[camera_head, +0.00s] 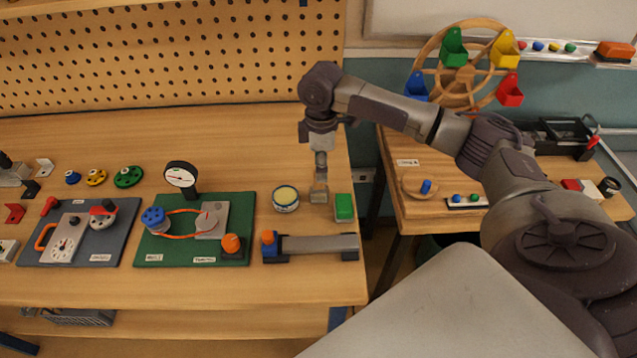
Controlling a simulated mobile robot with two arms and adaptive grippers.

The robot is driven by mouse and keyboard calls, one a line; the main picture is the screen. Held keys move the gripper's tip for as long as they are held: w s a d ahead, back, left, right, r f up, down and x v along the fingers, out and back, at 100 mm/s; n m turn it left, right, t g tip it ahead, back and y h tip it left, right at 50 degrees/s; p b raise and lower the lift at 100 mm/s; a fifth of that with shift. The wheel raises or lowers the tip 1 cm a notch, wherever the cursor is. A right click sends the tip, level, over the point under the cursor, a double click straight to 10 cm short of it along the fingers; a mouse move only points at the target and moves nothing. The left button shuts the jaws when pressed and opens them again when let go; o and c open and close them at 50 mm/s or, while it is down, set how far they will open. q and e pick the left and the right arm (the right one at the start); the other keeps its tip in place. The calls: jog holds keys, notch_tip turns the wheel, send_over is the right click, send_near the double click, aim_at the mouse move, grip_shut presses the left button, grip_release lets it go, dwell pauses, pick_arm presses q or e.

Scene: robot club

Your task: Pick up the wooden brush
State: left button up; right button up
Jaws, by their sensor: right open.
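I cannot clearly make out a wooden brush in the head view. My right gripper (319,190) points down over the right end of the long wooden workbench (150,285). It is open, between a small round tin (286,198) with a pale yellow top and a green block (344,207). Its fingertips are small here, and I cannot tell whether they touch anything. A brush-like block with an orange-brown back and dark underside (615,50) rests on the whiteboard ledge at the top right, far from the gripper. My left gripper is not in view.
A grey bar on dark mounts (318,245) lies in front of the tin. A pegboard (150,55) backs the bench. A second table (440,225) stands right, beyond a gap.

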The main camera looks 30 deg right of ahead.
aim_at(319, 187)
jog(key=shift+w+f+p, duration=0.1)
jog(key=shift+f+p, duration=0.35)
jog(key=shift+f, duration=0.25)
notch_tip(319, 187, down, 3)
jog(key=shift+w+r+p, duration=0.15)
jog(key=shift+r+p, duration=0.05)
jog(key=shift+p, duration=0.15)
jog(key=shift+f, duration=0.6)
jog(key=c, duration=0.7)
grip_shut()
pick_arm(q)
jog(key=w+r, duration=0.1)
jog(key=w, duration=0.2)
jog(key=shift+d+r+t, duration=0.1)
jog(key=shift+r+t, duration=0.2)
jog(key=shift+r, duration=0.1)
